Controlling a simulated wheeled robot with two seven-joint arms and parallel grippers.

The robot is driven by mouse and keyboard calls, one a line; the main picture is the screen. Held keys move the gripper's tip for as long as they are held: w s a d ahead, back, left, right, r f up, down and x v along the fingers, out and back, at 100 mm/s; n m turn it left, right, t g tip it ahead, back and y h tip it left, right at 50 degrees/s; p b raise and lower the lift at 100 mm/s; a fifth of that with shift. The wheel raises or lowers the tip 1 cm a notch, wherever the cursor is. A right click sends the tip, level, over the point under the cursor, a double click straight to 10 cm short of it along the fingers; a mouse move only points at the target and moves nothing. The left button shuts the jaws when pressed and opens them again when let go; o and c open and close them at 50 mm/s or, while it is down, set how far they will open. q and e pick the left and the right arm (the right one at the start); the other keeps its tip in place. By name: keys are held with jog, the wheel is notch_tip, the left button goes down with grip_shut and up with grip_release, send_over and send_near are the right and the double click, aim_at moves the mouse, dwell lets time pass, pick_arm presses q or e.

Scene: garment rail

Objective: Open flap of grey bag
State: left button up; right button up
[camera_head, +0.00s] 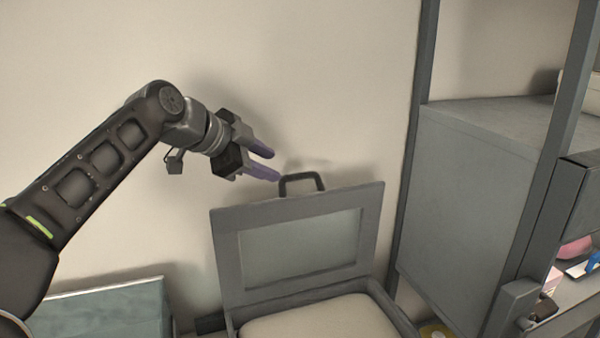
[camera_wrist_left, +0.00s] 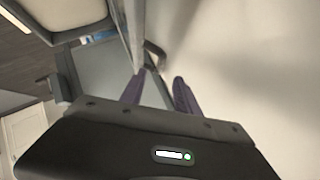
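The grey bag (camera_head: 228,247) looks like a box-shaped case with its framed flap (camera_head: 374,215) standing raised, close to upright. A dark handle (camera_head: 302,178) sits on the flap's top edge. My left gripper (camera_head: 271,164) is just left of and slightly above the handle. Its two purple fingers are spread with a gap between them, and nothing shows held. In the left wrist view, the fingers (camera_wrist_left: 155,92) are apart, with the handle (camera_wrist_left: 155,50) beyond them. Contact with the flap cannot be told. My right gripper is not in view.
A pale cushion-like surface (camera_head: 320,322) fills the case. A grey shelf unit (camera_head: 480,190) with dark posts stands close on the right, with small items on a lower shelf. A teal-grey box (camera_head: 105,310) is at lower left. A plain wall is behind.

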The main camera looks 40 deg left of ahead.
aim_at(294, 175)
pick_arm(q)
jog(key=shift+w, duration=0.15)
jog(key=x, duration=0.7)
jog(key=shift+w+f, duration=0.25)
jog(key=shift+c, duration=0.5)
grip_shut()
dwell(0.8)
